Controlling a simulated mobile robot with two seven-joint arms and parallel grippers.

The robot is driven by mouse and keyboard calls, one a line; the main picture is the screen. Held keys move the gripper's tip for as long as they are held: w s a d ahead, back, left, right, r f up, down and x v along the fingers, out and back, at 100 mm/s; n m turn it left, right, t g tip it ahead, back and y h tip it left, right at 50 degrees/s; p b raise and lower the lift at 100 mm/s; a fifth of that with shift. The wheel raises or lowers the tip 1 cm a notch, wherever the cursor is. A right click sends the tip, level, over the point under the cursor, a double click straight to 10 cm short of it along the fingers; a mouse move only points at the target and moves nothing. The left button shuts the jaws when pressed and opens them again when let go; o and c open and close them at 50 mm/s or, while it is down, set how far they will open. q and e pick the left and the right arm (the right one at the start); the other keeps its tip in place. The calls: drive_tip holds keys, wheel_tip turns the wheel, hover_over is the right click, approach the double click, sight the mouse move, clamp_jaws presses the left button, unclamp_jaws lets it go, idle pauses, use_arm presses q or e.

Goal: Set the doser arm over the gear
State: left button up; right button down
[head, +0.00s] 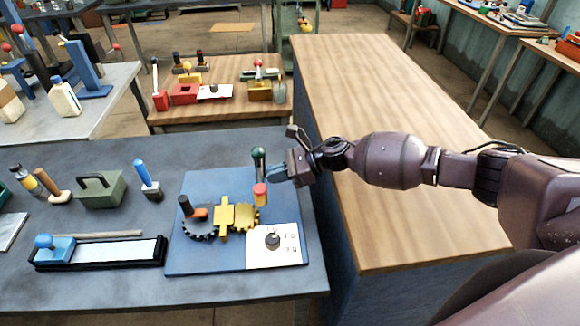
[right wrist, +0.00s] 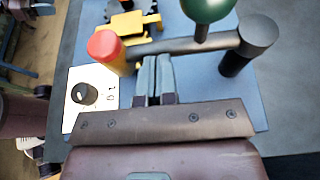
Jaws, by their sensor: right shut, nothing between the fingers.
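The doser arm (right wrist: 170,47) is a dark bar on a black post (right wrist: 236,62), with a green ball knob (right wrist: 205,8) above it and a yellow nozzle with a red cap (right wrist: 106,48) at its free end. In the head view, the nozzle (head: 261,195) stands just right of and behind the yellow gear (head: 248,218). A dark gear (head: 198,228) sits left of it. My right gripper (head: 275,174) is shut and empty. In the right wrist view its fingertips (right wrist: 155,62) are right beside the bar, between nozzle and post; I cannot tell whether they touch.
The blue board (head: 190,262) carries the gears, a yellow bracket (head: 224,216) and a white dial plate (head: 262,258). A green box (head: 100,190), a blue-handled tool (head: 146,178) and a black tray (head: 98,252) stand left on the grey table. The wooden bench (head: 360,110) is clear.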

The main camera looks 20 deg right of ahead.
drive_tip(key=shift+w+a+f, duration=0.1)
drive_tip(key=shift+a+f, duration=0.05)
drive_tip(key=shift+a, duration=0.2)
drive_tip(key=shift+b+x, duration=0.55)
drive_tip(key=shift+x, duration=0.35)
drive_tip(key=shift+s+a, duration=0.1)
drive_tip(key=shift+s, duration=0.2)
drive_tip(key=shift+a, duration=0.1)
drive_tip(key=shift+r, duration=0.25)
